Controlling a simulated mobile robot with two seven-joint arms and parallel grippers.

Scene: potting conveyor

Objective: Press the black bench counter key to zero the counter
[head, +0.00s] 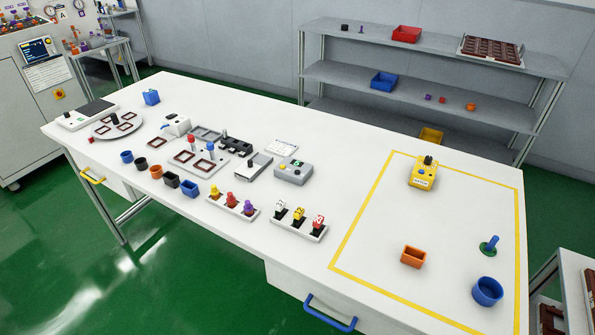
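A small grey box (294,171) with a green patch and dark and yellow details on top sits near the middle of the white bench. It looks like the bench counter, but I cannot read its display or tell its keys apart for sure. Neither of my grippers shows in the head view, and nothing is touching either box.
Trays with coloured pegs (233,204) and numbered blocks (299,219) stand in front.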

